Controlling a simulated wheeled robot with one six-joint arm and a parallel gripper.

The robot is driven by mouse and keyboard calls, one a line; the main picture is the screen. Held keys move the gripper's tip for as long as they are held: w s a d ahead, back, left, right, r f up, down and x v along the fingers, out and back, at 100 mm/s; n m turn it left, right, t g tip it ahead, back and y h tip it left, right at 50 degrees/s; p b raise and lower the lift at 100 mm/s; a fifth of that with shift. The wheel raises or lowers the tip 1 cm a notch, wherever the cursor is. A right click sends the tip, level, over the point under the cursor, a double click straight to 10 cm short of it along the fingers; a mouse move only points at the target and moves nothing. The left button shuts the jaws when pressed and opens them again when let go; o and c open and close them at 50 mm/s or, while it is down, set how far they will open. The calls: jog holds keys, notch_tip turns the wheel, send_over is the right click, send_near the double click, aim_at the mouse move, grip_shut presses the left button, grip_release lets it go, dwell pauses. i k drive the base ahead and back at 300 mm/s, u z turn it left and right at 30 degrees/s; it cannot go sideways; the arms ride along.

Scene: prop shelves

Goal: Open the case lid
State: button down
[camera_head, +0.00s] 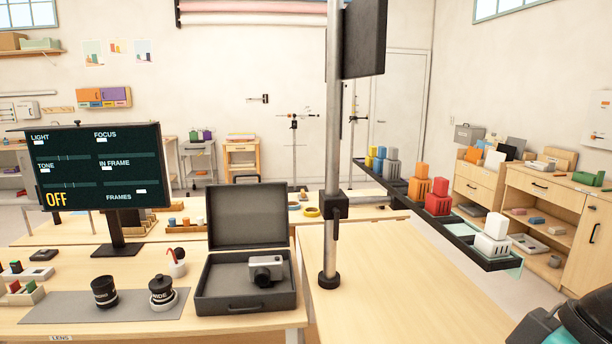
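A dark grey case (246,307) sits on the wooden table, left of the metal pole. Its lid (247,216) stands open, raised roughly upright at the back of the case. A small silver camera (266,271) lies inside the case, toward the right on the grey lining. A handle shows on the front wall of the case. Part of my arm shows at the bottom right corner, well away from the case. My gripper's fingers are not in view.
A metal pole (331,150) rises just right of the case. Two black lenses, one by its left side (162,289) and one farther left (104,291), stand on a grey mat (60,308). A monitor (98,166) reads OFF. A long black rack (460,236) holds coloured blocks at right.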

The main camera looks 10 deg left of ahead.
aim_at(245, 216)
jog(key=u, duration=1.15)
jog(key=i, duration=0.75)
jog(key=u, duration=0.8)
jog(key=i, duration=2)
jog(key=z, duration=0.9)
jog(key=i, duration=0.45)
jog(key=z, duration=0.25)
